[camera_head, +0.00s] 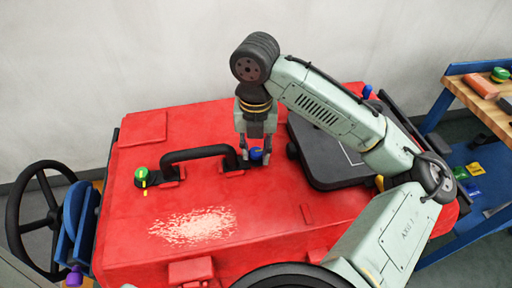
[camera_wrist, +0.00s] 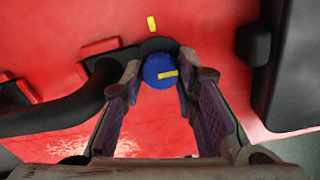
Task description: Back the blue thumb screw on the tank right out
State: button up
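The blue thumb screw (camera_head: 256,154) sits on top of the red tank (camera_head: 270,210), at the right end of the black handle. In the wrist view the round blue thumb screw (camera_wrist: 157,70) has a yellow pointer stripe toward the right. A separate yellow mark (camera_wrist: 151,24) is on the red surface beyond it. My gripper (camera_head: 256,148) points down over the screw. In the wrist view my gripper's fingers (camera_wrist: 161,78) are spread on either side of the screw, with narrow gaps; firm contact does not show.
The black handle (camera_head: 195,153) arches close left of the screw. A green knob (camera_head: 141,175) is at its far end. A dark lid (camera_head: 325,160) lies close on the right. A steering wheel (camera_head: 40,215) is far left; a workbench (camera_head: 480,90) stands right.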

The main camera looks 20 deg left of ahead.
aim_at(256, 152)
jog(key=o, duration=0.4)
jog(key=shift+r, duration=0.1)
jog(key=shift+c, duration=0.2)
jog(key=shift+w, duration=0.1)
notch_tip(256, 152, up, 12)
dwell(0.6)
